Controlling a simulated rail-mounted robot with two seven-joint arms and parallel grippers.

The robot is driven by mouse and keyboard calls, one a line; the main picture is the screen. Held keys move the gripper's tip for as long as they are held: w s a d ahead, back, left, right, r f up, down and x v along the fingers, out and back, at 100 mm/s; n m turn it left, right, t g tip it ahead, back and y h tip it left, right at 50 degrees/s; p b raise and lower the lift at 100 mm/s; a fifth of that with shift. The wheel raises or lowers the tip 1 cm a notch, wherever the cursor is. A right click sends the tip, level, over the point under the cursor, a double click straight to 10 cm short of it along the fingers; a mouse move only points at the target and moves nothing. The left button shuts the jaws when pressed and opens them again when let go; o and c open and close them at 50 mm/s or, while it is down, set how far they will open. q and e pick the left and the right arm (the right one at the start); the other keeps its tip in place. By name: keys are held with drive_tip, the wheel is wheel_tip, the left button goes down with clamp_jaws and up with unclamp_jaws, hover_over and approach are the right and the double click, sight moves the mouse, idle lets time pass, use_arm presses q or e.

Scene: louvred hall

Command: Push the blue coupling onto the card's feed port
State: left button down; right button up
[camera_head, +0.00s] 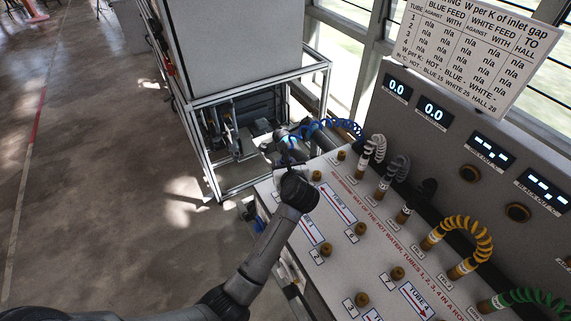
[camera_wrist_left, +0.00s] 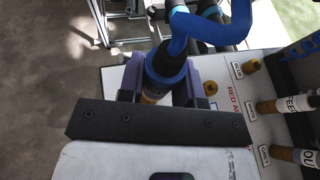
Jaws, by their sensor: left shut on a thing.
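My left gripper (camera_head: 290,143) reaches over the far left corner of the sloped white card (camera_head: 268,192). In the left wrist view its two purple fingers (camera_wrist_left: 163,78) are shut on the blue coupling (camera_wrist_left: 165,66), a dark sleeve with a blue collar. A thick blue hose (camera_wrist_left: 205,32) runs up from it; in the head view the blue hose (camera_head: 340,124) coils away to the right. A brass and white piece (camera_wrist_left: 150,97) shows just below the coupling between the fingers. I cannot tell whether it is a port or whether the coupling sits on it. My right gripper is not in view.
Several brass ports stand on the card, one (camera_head: 361,229) near its middle. White, grey, yellow and green hoses (camera_head: 465,235) line its right side below a display panel (camera_head: 430,110). A metal-framed cabinet (camera_head: 240,50) stands behind. Open floor (camera_head: 90,170) lies left.

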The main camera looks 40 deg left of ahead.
use_arm(q)
wheel_tip(320, 180, down, 3)
drive_tip(key=shift+f+b, duration=0.1)
drive_tip(key=shift+b, duration=0.9)
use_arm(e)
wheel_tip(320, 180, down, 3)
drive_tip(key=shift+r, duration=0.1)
use_arm(q)
drive_tip(key=shift+r, duration=0.2)
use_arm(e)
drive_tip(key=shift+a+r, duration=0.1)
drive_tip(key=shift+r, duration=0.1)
use_arm(q)
drive_tip(key=shift+f, duration=0.1)
drive_tip(key=shift+f, duration=0.25)
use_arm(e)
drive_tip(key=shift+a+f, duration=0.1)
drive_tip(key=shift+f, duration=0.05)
use_arm(q)
drive_tip(key=shift+f, duration=0.2)
drive_tip(key=shift+f, duration=0.2)
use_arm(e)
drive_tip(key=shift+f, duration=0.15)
use_arm(q)
drive_tip(key=shift+f+b, duration=1)
drive_tip(key=shift+f, duration=0.25)
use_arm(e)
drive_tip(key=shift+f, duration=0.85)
